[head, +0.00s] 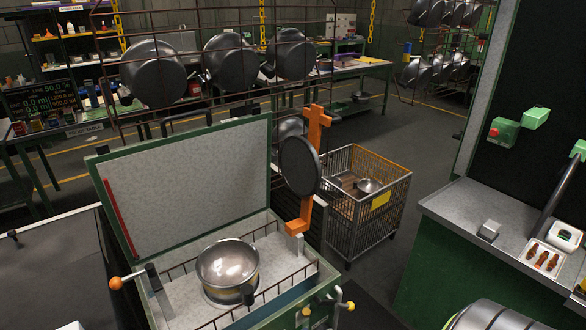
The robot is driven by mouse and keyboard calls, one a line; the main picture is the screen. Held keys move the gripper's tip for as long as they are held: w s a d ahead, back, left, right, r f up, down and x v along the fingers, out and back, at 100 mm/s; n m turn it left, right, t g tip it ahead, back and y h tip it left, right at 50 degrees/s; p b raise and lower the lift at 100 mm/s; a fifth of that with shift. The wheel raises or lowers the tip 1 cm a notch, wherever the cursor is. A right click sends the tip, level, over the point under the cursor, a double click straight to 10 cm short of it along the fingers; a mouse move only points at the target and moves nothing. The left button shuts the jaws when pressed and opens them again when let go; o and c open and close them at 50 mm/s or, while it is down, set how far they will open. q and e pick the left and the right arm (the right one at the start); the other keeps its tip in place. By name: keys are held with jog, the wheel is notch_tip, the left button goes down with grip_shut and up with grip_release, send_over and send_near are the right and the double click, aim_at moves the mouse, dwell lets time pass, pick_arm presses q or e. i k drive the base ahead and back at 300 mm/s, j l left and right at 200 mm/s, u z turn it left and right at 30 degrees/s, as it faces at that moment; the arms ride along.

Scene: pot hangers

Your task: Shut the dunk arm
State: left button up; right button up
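An orange upright arm (312,150), which looks like the dunk arm, stands raised at the right rear corner of a green-edged tank (325,280). A dark round disc (300,166) sits on its side. A shiny metal pot (228,266) rests inside the wire rack (283,287) in the tank, below and to the left of the arm. The tank's grey lid (190,180) stands open behind the pot. Neither of my grippers shows in the head view.
A lever with an orange knob (116,283) is at the tank's front left, and one with a yellow knob (347,306) at its front right. A wire cart (368,220) stands behind on the right. Dark pans (153,73) hang on a rack above the lid.

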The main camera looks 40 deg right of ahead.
aim_at(299, 161)
jog(key=i+l+u, duration=0.1)
jog(key=l+u, duration=0.3)
jog(key=l, duration=3.05)
